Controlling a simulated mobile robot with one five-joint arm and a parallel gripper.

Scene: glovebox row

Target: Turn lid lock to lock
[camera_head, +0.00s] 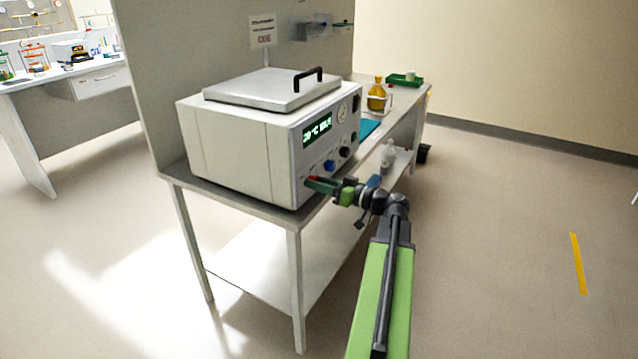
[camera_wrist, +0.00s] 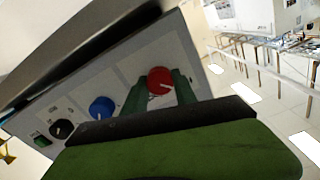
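A white benchtop machine (camera_head: 240,150) with a flat metal lid (camera_head: 272,88) and black handle stands on the bench; the lid looks down. In the wrist view its front panel (camera_wrist: 126,80) carries a red knob (camera_wrist: 160,80) with a white mark pointing to the lower right. A blue knob (camera_wrist: 102,107) and a black knob (camera_wrist: 62,129) are to its left. My gripper (camera_head: 317,185) is at the panel's lower near corner. In the wrist view its green fingers lie on both sides of the red knob; whether they touch it is unclear.
A lit green display (camera_head: 317,130) is above the knobs. Farther along the bench are a yellow flask (camera_head: 377,95), a green tray (camera_head: 404,80) and a teal mat (camera_head: 370,127). A clear bottle (camera_head: 388,155) stands on the lower shelf. The floor to the right is open.

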